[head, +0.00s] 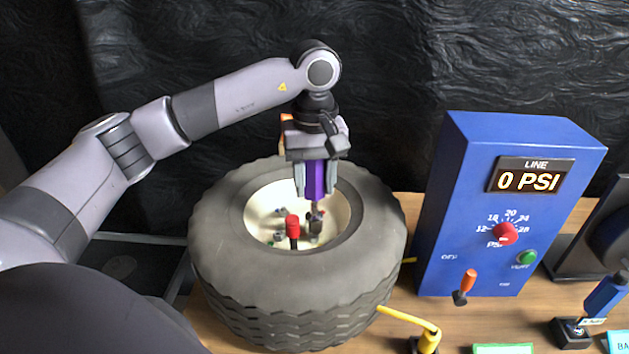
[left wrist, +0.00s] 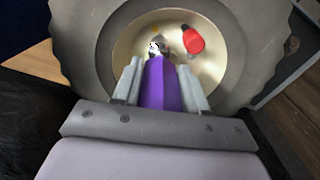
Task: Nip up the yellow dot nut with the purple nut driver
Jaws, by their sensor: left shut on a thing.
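My left gripper (head: 316,188) is shut on the purple nut driver (head: 315,176) and holds it upright, tip down, over the wheel hub. The driver also shows between the fingers in the left wrist view (left wrist: 164,90). Its grey socket end (head: 316,222) is low inside the cream rim (head: 262,205), among several small nuts; I cannot tell whether it sits on one. My right gripper is not in view.
The rim sits in a big grey tyre (head: 225,270) lying flat on a wooden table. A red-capped part (head: 292,226) stands up inside the rim, close to the driver. A blue panel (head: 470,200) reading 0 PSI stands to the right.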

